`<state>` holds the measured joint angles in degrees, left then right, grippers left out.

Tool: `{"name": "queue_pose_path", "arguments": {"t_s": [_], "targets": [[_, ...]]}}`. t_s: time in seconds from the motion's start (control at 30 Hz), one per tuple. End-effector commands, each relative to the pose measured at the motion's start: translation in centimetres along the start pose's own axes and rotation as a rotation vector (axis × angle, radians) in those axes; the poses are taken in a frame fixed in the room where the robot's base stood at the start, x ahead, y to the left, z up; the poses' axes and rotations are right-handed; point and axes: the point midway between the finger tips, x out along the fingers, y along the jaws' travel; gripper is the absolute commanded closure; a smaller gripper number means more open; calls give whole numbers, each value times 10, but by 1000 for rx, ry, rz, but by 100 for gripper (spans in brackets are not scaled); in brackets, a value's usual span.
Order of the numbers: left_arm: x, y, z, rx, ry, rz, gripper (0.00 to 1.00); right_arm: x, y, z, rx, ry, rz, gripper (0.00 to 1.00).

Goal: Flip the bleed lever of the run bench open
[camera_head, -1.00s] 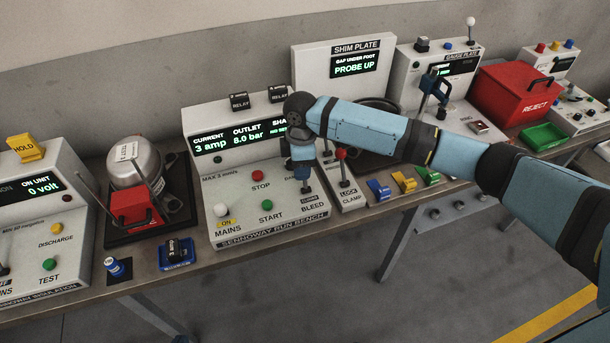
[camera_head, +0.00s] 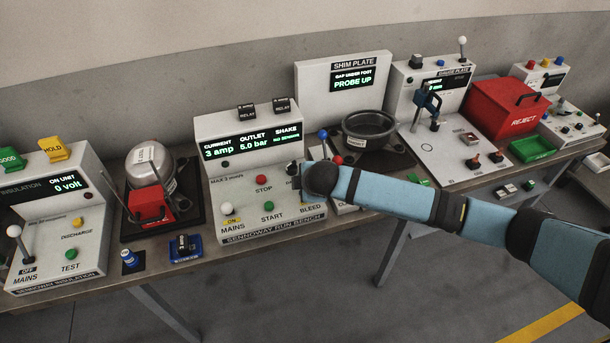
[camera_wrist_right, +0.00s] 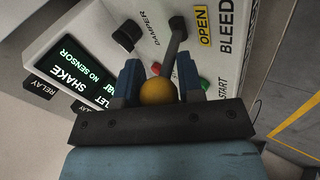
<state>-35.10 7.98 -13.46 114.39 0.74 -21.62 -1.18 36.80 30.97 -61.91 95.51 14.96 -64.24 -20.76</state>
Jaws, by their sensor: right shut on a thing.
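The run bench (camera_head: 282,224) is a white console. Its display (camera_head: 250,141) reads 3 amp and 5.0 bar. In the right wrist view, the bleed lever (camera_wrist_right: 175,42) is a grey rod with a yellow-orange ball knob (camera_wrist_right: 158,92). A yellow OPEN tag (camera_wrist_right: 202,26) shows beside the word BLEED. My right gripper (camera_wrist_right: 158,68) has its blue fingers either side of the knob and is shut on it. In the head view my right wrist covers the lever and most of the gripper, at the bench's right edge. My left gripper is not in view.
On the bench, the red STOP button (camera_head: 264,180), green START button (camera_head: 269,206) and white MAINS lever (camera_head: 227,208) lie left of my wrist. Red and blue knobbed levers (camera_head: 337,160) stand close behind it. A dark bowl (camera_head: 370,128) stands farther right.

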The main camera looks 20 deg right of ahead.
Motion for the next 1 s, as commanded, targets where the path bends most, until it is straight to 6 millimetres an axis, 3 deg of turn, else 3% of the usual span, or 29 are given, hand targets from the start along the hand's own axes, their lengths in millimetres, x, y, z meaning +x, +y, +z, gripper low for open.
{"name": "queue_pose_path", "arguments": {"t_s": [0.1,0.9,0.93,1.0], "targets": [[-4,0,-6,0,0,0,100,-5,6,0,2,15,72,100],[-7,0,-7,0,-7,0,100,-5,-6,3,-2,8,62,100],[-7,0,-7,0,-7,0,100,-5,-6,3,-2,8,62,62],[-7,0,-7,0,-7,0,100,-5,-6,2,-2,8,61,46]]}}
